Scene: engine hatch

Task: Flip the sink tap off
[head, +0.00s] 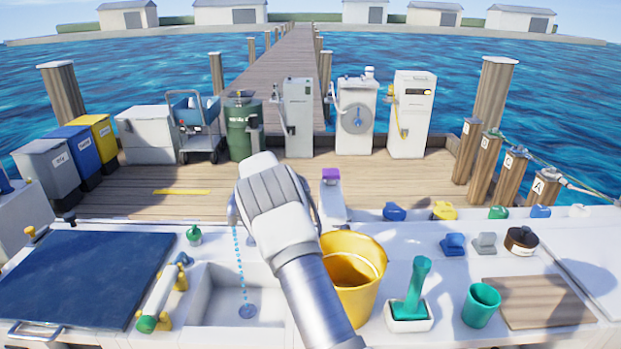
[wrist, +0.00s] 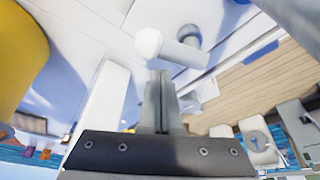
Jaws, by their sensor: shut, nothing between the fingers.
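The sink (head: 215,310) is a white basin in the counter. A grey tap spout (head: 233,211) shows at its back edge, and the rest of the tap is hidden behind my arm. A dotted blue stream of water falls from the spout to the drain. My gripper's fingers are hidden by my arm in the head view. In the wrist view my gripper (wrist: 161,75) is shut and empty. Just beyond its tips is a pale, round-ended bar (wrist: 180,51), probably the tap's lever, beside a blue-grey round part. Whether they touch I cannot tell.
A yellow bucket (head: 360,255) stands right of the sink, close to my arm. A dark blue panel (head: 80,275) and a white cylinder with a green end (head: 160,295) lie to the left.

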